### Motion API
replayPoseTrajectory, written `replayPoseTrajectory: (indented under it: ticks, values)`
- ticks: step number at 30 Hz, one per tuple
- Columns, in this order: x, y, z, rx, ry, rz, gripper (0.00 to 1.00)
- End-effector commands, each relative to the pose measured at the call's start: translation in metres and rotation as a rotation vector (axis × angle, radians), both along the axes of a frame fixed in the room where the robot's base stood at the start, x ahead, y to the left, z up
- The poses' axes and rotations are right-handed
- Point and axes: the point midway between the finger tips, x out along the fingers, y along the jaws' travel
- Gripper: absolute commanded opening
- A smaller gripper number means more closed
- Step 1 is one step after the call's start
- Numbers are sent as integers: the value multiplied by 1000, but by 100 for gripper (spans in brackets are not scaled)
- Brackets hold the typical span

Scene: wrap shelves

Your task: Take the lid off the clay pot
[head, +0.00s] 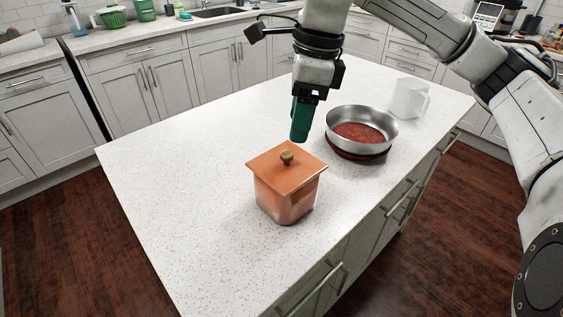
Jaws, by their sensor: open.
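The clay pot (287,203) is a square, orange-brown container standing upright on the white speckled island. Its flat square orange lid (272,166) rests on top, with a small round brownish knob (287,157) in the middle. My gripper (300,138) points down with green fingers, above and slightly right of the lid's knob in the head view. It is open and holds nothing that I can see. The exact gap between the fingers is hard to see from this side, and so is the height above the lid.
A steel pan (348,117) with reddish contents sits on a dark red round base right of the pot. A white mug or pitcher (406,99) stands behind it. The island top (180,170) is clear to the left. Cabinets and counters line the back.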

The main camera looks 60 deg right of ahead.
Motion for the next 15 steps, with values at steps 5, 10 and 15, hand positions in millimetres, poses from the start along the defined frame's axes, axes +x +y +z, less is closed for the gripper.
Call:
replayPoseTrajectory:
  ticks: [5, 10, 15]
  values:
    - [3, 2, -17, 0, -1, 1, 56]
    - [7, 5, -28, 2, -1, 2, 56]
    - [14, 9, -52, 3, 0, 1, 56]
